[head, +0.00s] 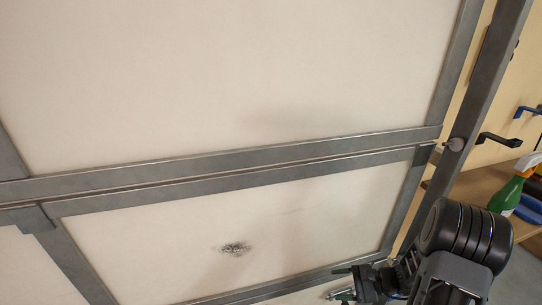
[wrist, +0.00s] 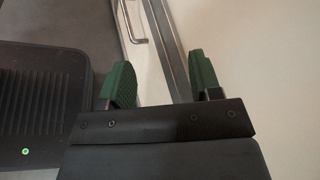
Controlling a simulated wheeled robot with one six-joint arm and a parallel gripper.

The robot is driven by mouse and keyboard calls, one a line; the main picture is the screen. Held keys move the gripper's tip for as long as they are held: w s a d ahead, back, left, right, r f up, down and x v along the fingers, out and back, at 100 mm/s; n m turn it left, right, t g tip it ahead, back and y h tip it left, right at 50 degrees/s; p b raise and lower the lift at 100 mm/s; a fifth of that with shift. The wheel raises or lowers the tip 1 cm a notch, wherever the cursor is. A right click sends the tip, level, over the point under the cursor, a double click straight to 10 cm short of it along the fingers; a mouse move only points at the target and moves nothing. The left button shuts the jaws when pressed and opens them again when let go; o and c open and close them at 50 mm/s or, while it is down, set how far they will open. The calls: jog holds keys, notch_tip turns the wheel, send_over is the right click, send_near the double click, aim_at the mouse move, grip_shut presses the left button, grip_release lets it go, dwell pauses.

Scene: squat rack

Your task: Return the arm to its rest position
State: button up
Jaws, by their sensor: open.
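My gripper (head: 342,283) shows at the bottom of the head view, right of centre, at the end of my dark arm. In the wrist view its two green fingers (wrist: 162,78) stand well apart, with nothing held between them. Behind the fingers are a grey metal frame bar and a pale panel (wrist: 260,60). I cannot tell how far the fingertips are from the panel. My arm is bent low in front of the right part of the frame, and much of it lies below the picture edge.
Large pale panels (head: 230,70) in a grey metal frame (head: 250,160) fill most of the head view. The lower panel has a dark smudge (head: 235,248). A green spray bottle (head: 510,190) stands on a shelf at right. A metal handle (wrist: 133,22) shows in the wrist view.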

jog(key=s+a+r+n+h+p, duration=0.1)
jog(key=r+n+h+p, duration=0.3)
jog(key=r, duration=0.6)
jog(key=s+a+r+n+h+p, duration=0.1)
jog(key=s+r+n+h+p, duration=0.3)
jog(key=r, duration=0.7)
jog(key=s+a+r+n+t+h+p, duration=0.1)
jog(key=r+n+h+p, duration=0.4)
jog(key=r, duration=0.6)
jog(key=shift+s+a+r+n+h, duration=0.3)
jog(key=shift+s+a, duration=0.2)
jog(key=shift+s, duration=0.6)
jog(key=shift+c, duration=1.1)
jog(key=shift+a, duration=0.15)
jog(key=shift+c, duration=0.4)
